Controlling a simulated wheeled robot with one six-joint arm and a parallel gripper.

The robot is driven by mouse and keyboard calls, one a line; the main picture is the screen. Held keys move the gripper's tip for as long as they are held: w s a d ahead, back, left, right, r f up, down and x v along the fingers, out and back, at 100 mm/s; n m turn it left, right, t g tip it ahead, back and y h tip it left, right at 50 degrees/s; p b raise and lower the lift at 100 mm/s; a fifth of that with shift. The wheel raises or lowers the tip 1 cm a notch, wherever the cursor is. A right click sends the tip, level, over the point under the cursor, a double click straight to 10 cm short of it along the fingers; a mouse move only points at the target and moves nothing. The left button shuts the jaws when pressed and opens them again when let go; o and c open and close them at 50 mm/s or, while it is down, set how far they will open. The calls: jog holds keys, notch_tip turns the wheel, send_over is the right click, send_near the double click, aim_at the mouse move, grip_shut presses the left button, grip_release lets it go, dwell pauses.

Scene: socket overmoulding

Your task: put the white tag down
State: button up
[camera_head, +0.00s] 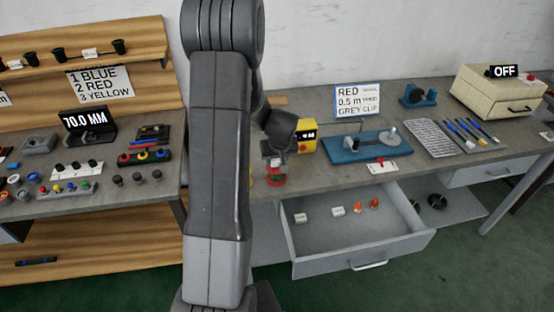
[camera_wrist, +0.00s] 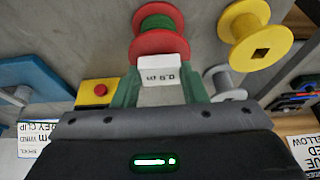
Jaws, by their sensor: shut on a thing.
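My gripper (camera_wrist: 160,88) shows in the wrist view with its green fingers on either side of a white tag (camera_wrist: 164,69), which it holds. The tag carries small dark print that appears upside down. A red spool (camera_wrist: 158,42) is just beyond the tag; whether they touch I cannot tell. In the head view my arm hides most of the gripper, the red spool (camera_head: 275,180) shows near the bench's front edge, and I cannot make out the held tag.
A yellow spool (camera_wrist: 262,40) and a grey spool (camera_wrist: 225,82) stand nearby. A yellow box (camera_head: 304,140) with a red button and a blue fixture (camera_head: 345,150) are to the right. An open drawer (camera_head: 385,247) below holds two white tags and orange clips.

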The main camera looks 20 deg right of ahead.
jog(key=o, duration=0.9)
jog(key=shift+o, duration=0.2)
jog(key=shift+r, duration=0.15)
jog(key=shift+r+p, duration=0.85)
jog(key=shift+p, duration=0.05)
jog(key=b+v, duration=0.1)
jog(key=v, duration=1)
jog(key=shift+s+b, duration=0.3)
jog(key=shift+b, duration=0.05)
jog(key=shift+a, duration=0.1)
jog(key=p+x, duration=0.1)
jog(key=x, duration=1.1)
jog(key=shift+f, duration=0.1)
jog(key=shift+w+f+b, duration=0.1)
jog(key=shift+f+b, duration=0.35)
jog(key=shift+b, duration=0.1)
jog(key=shift+r, duration=0.15)
